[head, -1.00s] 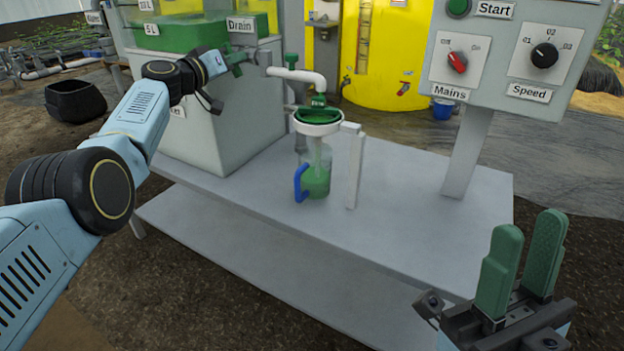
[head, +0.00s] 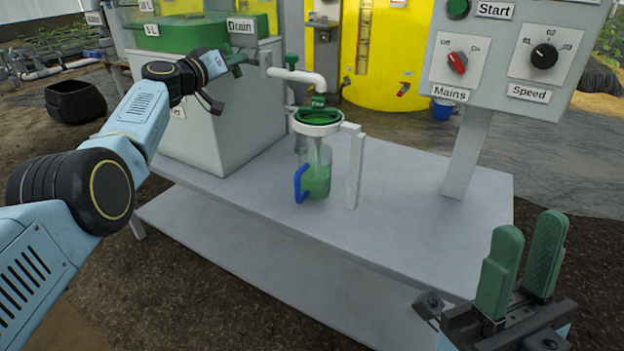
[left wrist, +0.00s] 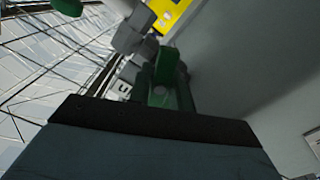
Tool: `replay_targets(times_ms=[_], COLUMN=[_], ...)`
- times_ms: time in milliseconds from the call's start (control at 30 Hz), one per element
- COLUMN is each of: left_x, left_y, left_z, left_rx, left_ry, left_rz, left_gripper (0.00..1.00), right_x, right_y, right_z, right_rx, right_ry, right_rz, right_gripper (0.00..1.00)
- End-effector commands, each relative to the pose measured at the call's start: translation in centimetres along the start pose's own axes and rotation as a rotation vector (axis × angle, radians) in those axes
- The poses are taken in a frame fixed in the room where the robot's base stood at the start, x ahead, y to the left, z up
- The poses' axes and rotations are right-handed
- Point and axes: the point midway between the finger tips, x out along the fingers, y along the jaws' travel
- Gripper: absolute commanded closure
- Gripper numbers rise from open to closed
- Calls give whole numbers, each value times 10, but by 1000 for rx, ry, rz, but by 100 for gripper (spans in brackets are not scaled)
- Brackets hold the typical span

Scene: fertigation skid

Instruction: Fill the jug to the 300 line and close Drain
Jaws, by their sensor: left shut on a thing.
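The clear jug (head: 317,183) with a blue handle (head: 299,183) stands upright on the grey bench, under a green-topped white funnel ring (head: 318,122). It holds green liquid, and a pale stream seems to fall into it. Its scale lines are too small to read. The Drain label (head: 241,26) is on the tank front. My left gripper (head: 237,62) is just below that label, shut on what appears to be the Drain valve's handle, which its fingers mostly hide. Its green fingers also show in the left wrist view (left wrist: 166,75). My right gripper (head: 528,230) is open and empty at the lower right.
A white spout pipe (head: 298,75) with a green valve handle (head: 291,61) reaches over the funnel. A white post (head: 355,170) stands right of the jug. The control panel (head: 495,50) stands at the right. The bench's front right is clear.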

Motion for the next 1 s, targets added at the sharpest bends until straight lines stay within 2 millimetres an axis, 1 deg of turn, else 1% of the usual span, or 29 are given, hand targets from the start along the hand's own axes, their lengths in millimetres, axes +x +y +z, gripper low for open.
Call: replay_targets(times_ms=[33,433,567,700,800,900,1000], left_x=[1,1,1,1,1,1,1], left_y=[0,0,0,0,0,0,0], left_z=[4,4,4,4,4,4,4], left_rx=[-2,16,147,338,448,508,525], left_ry=[-7,-6,-7,-7,-6,-6,-6], left_rz=[2,2,2,2,3,3,3], left_gripper=[100,100,100,100,100,100,99], right_x=[0,0,0,0,0,0,0], right_y=[0,0,0,0,0,0,0], right_z=[0,0,0,0,0,0,0], right_rx=[0,0,0,0,0,0,0], right_ry=[0,0,-1,-1,-1,-1,-1], right_rz=[0,0,0,0,0,0,0], right_gripper=[65,65,65,65,65,65,65])
